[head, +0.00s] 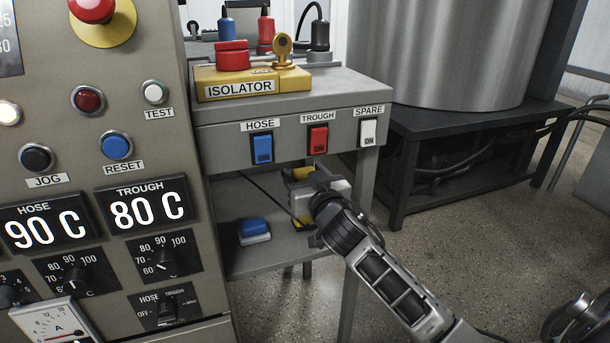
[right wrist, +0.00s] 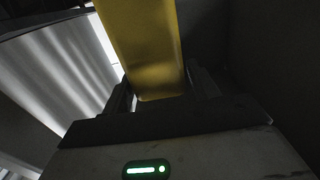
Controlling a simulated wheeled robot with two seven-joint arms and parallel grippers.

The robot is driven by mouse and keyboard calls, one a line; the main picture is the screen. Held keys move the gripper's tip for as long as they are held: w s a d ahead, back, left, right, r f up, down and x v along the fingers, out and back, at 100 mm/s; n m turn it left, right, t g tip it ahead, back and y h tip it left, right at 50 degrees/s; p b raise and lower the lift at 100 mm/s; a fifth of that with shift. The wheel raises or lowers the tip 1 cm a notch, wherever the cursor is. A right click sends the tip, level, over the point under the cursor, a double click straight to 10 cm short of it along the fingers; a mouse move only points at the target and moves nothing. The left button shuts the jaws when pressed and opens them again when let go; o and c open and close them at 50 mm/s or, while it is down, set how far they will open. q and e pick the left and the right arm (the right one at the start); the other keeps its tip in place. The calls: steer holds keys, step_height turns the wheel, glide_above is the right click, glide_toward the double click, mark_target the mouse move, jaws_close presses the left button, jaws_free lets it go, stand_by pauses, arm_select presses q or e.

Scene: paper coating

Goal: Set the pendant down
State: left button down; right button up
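The yellow pendant (right wrist: 148,45) fills the space between the two fingers of my right gripper (right wrist: 163,92) in the right wrist view, and the fingers appear to press on its sides. In the head view, my right gripper (head: 318,183) is in front of the stand, below the switches and above the lower shelf. Yellow parts of the pendant (head: 301,174) show beside and below the gripper, which hides most of it. I cannot tell whether the pendant touches the shelf. My left gripper is not in view.
The grey stand (head: 345,90) carries a yellow isolator (head: 253,82) and three switches. A blue and white block (head: 254,231) lies on the lower shelf (head: 268,255). A dark cable (head: 268,196) runs across it. A control panel (head: 100,180) stands left, a steel tank (head: 450,50) right.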

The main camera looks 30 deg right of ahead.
steer(key=shift+o, duration=0.3)
steer(key=shift+r, duration=0.1)
steer(key=shift+s+a, duration=0.1)
steer(key=shift+s, duration=0.15)
arm_select(q)
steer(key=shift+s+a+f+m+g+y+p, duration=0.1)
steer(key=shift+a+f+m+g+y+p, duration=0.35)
steer(key=shift+p, duration=0.7)
arm_select(e)
steer(key=v, duration=1.1)
steer(key=shift+s, duration=0.25)
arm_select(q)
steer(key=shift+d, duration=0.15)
arm_select(e)
steer(key=shift+a, duration=0.1)
